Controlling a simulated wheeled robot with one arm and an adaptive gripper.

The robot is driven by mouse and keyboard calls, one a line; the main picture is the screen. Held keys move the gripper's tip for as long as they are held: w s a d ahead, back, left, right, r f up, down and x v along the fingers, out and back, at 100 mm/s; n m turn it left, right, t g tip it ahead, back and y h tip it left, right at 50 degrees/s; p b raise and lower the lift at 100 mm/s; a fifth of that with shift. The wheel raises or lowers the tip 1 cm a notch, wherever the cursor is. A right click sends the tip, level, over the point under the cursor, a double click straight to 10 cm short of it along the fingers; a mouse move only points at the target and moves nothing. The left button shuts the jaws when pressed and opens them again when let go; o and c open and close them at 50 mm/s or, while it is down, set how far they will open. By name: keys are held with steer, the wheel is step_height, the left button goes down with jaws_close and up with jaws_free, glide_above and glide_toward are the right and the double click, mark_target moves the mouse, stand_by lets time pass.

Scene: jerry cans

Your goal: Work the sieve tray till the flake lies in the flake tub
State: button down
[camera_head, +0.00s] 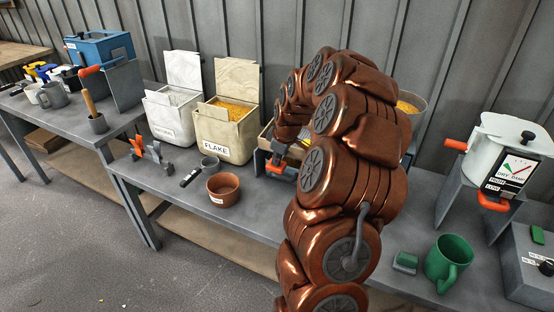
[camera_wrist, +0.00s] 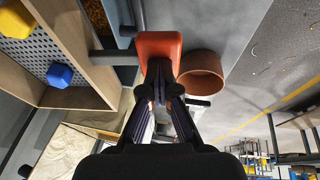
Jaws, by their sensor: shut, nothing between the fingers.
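The sieve tray (camera_wrist: 92,75) shows in the wrist view at the left, with wooden walls and a perforated grey bottom. A blue lump (camera_wrist: 60,75) and a yellow lump (camera_wrist: 17,20) lie in it. An orange handle (camera_wrist: 158,48) is beside the tray. My gripper (camera_wrist: 160,98) is shut and empty, its tips right at the handle. In the head view the handle (camera_head: 276,167) shows below my wrist, and my arm hides most of the tray. The flake tub (camera_head: 226,140), labelled FLAKE, stands left of the tray with yellow-orange flake inside.
A brown bowl (camera_head: 223,189) stands in front of the flake tub; a white tub (camera_head: 172,115) is on its left. A dark scoop (camera_head: 191,177) lies near the bowl. A green mug (camera_head: 449,262) and a white pot with a dial (camera_head: 508,140) are at the right.

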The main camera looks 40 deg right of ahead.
steer(key=shift+s+a+f, duration=0.1)
steer(key=shift+s+a, duration=0.05)
steer(key=shift+a, duration=0.05)
steer(key=w+v, duration=0.1)
steer(key=v, duration=1.3)
steer(key=shift+w+d+r+b, duration=0.3)
steer(key=shift+w, duration=0.05)
stand_by(0.9)
